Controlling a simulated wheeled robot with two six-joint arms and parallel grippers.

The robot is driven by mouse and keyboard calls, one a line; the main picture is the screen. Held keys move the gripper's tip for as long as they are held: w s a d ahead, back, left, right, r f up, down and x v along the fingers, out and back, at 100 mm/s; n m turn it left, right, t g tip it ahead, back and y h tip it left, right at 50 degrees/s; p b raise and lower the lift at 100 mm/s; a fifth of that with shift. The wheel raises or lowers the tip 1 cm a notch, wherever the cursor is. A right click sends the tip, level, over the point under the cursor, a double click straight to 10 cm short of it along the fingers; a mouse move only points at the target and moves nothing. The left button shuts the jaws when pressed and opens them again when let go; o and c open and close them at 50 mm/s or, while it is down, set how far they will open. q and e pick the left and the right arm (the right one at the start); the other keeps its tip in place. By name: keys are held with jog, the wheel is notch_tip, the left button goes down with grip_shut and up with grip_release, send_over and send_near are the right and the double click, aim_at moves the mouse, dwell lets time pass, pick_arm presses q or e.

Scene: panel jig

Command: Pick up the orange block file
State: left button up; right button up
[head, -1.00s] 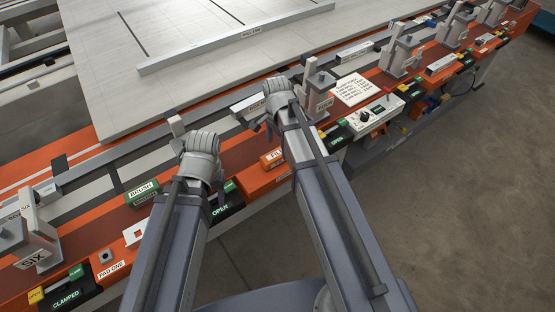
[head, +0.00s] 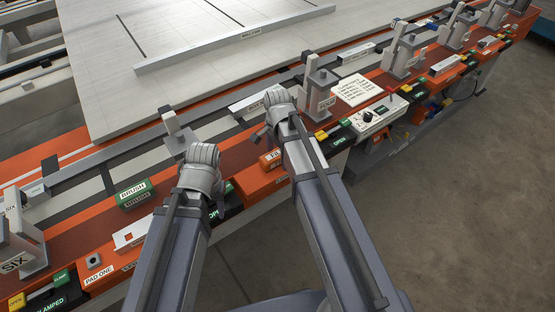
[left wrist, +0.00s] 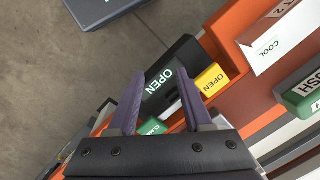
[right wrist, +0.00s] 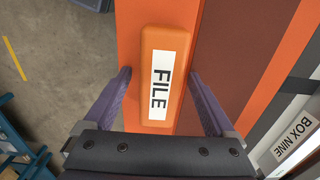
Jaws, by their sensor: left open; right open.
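The orange block file (head: 269,162) lies on the orange front ledge of the bench, partly hidden by my right arm in the head view. In the right wrist view the block (right wrist: 160,40), with a white FILE label, lies lengthwise between the two fingers. My right gripper (right wrist: 160,76) is open, with one finger to each side of the block; I cannot tell how high above it they are. My left gripper (left wrist: 155,75) is open and empty over the bench's front edge, near a black OPEN switch box (left wrist: 175,75).
A white sheet (head: 357,89) and control box (head: 375,117) are to the right. Upright clamps (head: 320,92) line the bench. A BOX NINE part (right wrist: 298,140) lies beside the right gripper.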

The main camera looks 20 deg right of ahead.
jog(key=shift+c, duration=0.3)
grip_shut()
dwell(0.3)
